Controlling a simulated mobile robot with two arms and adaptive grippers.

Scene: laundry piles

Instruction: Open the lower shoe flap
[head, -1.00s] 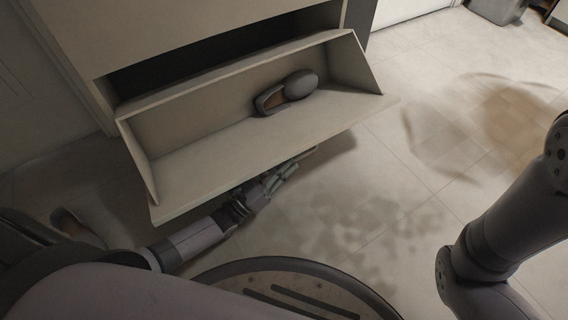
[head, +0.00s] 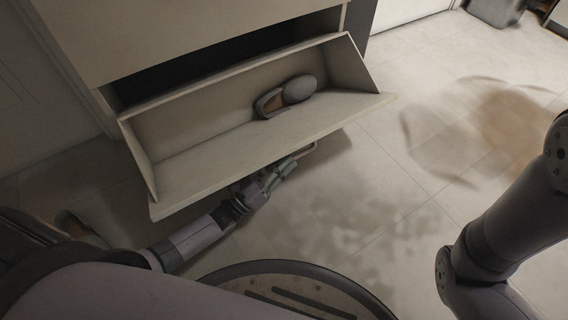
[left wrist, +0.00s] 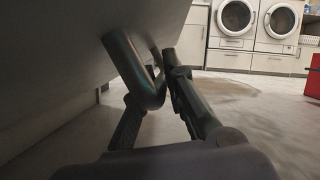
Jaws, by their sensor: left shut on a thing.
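The lower shoe flap (head: 210,165) is tilted out from the cabinet in the head view, its inside facing up. A grey shoe (head: 298,88) lies in it toward the right. My left gripper (head: 285,172) is under the flap's front edge, shut on the flap's handle (head: 308,150). In the left wrist view the handle (left wrist: 152,92) is a curved bar between the fingers, and the flap's outer face (left wrist: 60,60) fills the upper left. My right gripper is out of view; only part of my right arm shows.
The cabinet's upper front (head: 190,35) stands above the flap. Tiled floor (head: 400,200) is clear to the right. A shoe-like object (head: 75,225) is on the floor at the left. Washing machines (left wrist: 258,22) and a red object (left wrist: 313,78) stand far off.

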